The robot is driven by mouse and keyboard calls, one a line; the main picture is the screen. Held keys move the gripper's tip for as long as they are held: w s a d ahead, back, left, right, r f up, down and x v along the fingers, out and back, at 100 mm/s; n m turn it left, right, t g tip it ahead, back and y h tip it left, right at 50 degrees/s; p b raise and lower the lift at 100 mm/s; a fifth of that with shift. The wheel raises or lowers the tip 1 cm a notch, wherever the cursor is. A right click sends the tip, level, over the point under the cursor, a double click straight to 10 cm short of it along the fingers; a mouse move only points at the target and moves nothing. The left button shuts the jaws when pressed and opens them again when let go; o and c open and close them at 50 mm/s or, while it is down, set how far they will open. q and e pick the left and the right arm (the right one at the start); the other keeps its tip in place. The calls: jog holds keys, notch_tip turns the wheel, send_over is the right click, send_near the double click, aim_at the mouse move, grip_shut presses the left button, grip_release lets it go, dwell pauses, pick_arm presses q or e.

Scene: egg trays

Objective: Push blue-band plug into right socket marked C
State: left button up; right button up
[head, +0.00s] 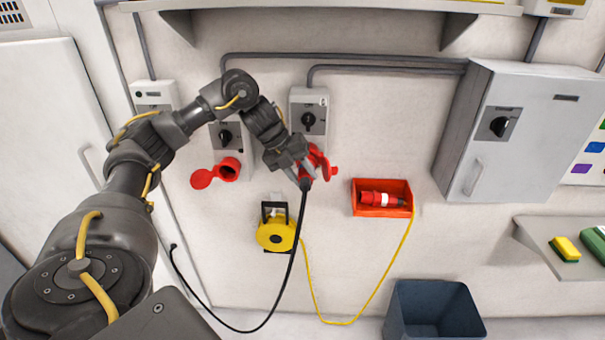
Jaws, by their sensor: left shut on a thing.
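My left gripper (303,177) is shut on a plug at the end of a black cable (303,215). The plug is mostly hidden by the fingers, and its blue band cannot be made out. The gripper is at the right red socket (319,158), under a grey switch box (310,112). The gripper covers part of this socket, so I cannot tell whether the plug is inside it. The marking C is too small to read. The left red socket (229,169) is empty with its lid open. My right gripper is out of view.
An orange bin (382,211) on the wall holds a red plug with a white band (383,199). Its yellow cable runs down and toward a yellow reel (276,236). A dark tub (433,310) stands below. A grey cabinet (518,130) is at right.

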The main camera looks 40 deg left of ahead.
pick_arm(q)
jog(key=shift+w+a+r+p, duration=0.2)
jog(key=shift+w+a+p, duration=0.3)
jog(key=shift+w, duration=0.3)
dwell(0.8)
jog(key=o, duration=0.5)
jog(key=shift+a, duration=0.1)
jog(key=o, duration=0.8)
jog(key=shift+f, duration=0.15)
jog(key=p+v, duration=0.1)
jog(key=v, duration=0.9)
jog(key=shift+s+a+r+p, duration=0.2)
jog(key=shift+r+p, duration=0.1)
jog(key=shift+p, duration=0.1)
